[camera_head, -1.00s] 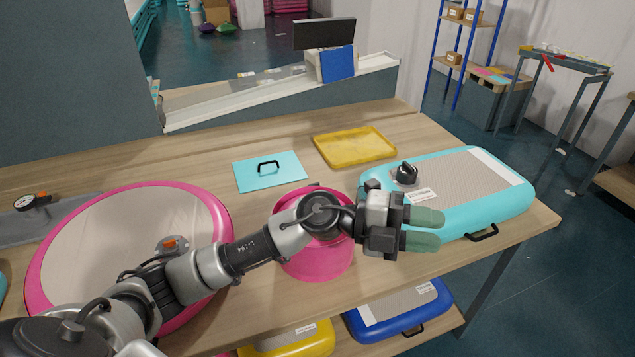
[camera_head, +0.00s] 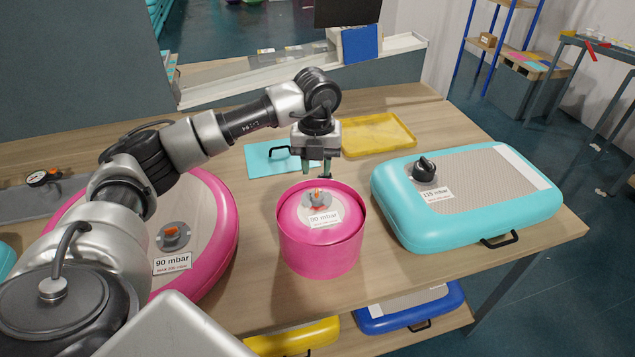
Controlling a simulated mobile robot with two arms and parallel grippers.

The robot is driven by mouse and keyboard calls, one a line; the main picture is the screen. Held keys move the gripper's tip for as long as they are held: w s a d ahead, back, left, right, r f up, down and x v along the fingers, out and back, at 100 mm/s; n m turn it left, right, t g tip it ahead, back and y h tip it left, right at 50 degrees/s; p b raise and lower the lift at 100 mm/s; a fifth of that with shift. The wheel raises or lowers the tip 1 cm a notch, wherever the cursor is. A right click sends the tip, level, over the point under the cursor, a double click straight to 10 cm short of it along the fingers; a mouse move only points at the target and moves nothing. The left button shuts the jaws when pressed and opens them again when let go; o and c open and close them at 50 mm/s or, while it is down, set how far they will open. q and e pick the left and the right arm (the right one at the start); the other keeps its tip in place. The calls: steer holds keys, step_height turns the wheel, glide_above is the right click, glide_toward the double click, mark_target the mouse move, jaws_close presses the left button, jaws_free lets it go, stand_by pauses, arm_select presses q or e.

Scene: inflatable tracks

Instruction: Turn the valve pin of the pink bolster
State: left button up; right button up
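The pink bolster (camera_head: 318,252) is a short upright drum standing on the wooden table, in the middle of the head view. On its top is a grey round valve with an orange valve pin (camera_head: 317,195), beside a white label reading 90 mbar. My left gripper (camera_head: 316,169) points down just behind and above the valve, as seen in the picture. My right gripper is not in view.
A large pink round cushion (camera_head: 208,205) with its own orange-pinned valve lies at left, partly behind my arm. A turquoise inflatable board (camera_head: 465,190) with a black valve knob lies at right. A yellow tray (camera_head: 378,134) and turquoise plate (camera_head: 262,160) lie behind.

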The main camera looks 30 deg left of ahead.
mark_target(317, 190)
arm_select(q)
step_height(317, 190, down, 6)
steer(key=shift+f+p, duration=0.25)
steer(key=shift+p, duration=0.35)
jaws_close()
